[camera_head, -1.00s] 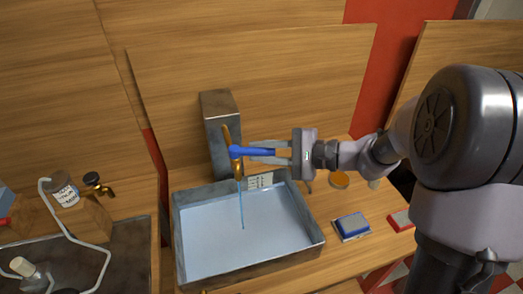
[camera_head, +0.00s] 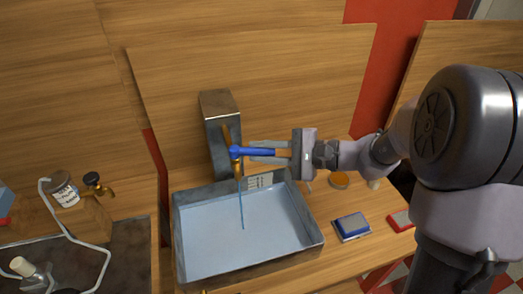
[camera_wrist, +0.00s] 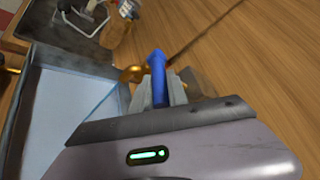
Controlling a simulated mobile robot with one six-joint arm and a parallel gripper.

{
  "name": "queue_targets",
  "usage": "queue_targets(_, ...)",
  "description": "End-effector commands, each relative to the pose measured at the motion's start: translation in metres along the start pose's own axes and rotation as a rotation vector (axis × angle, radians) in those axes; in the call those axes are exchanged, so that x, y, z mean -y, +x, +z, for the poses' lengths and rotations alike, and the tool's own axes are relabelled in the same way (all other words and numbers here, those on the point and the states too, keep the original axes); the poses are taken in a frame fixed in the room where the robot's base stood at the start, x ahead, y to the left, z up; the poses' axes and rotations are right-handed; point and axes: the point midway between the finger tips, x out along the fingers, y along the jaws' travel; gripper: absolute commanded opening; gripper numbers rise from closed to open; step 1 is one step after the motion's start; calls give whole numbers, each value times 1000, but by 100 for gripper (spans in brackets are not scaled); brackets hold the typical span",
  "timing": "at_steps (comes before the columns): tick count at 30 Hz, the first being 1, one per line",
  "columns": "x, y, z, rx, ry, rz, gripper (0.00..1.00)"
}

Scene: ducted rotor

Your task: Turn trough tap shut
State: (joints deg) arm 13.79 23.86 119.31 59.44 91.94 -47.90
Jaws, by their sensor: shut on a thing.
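The trough tap is a brass spout (camera_head: 238,168) on a grey metal post (camera_head: 218,105), with a blue lever handle (camera_head: 240,151) on top. The lever points right, towards my arm. My gripper (camera_head: 256,152) is shut on the blue handle from the right, with a finger on each side of it. In the wrist view the blue handle (camera_wrist: 157,72) stands between the two grey fingers, and the brass spout (camera_wrist: 132,74) shows beside it. A thin blue stream of water (camera_head: 242,205) runs from the spout into the metal trough (camera_head: 200,277).
A blue and white sponge-like block (camera_head: 351,226) and a red block (camera_head: 401,221) lie right of the trough.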

Motion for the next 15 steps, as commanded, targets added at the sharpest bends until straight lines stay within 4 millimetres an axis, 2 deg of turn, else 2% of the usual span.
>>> queue_targets(9,1,0,-1,10,-4,5,0)
queue_targets(15,7,6,-11,164,-43,100,0)
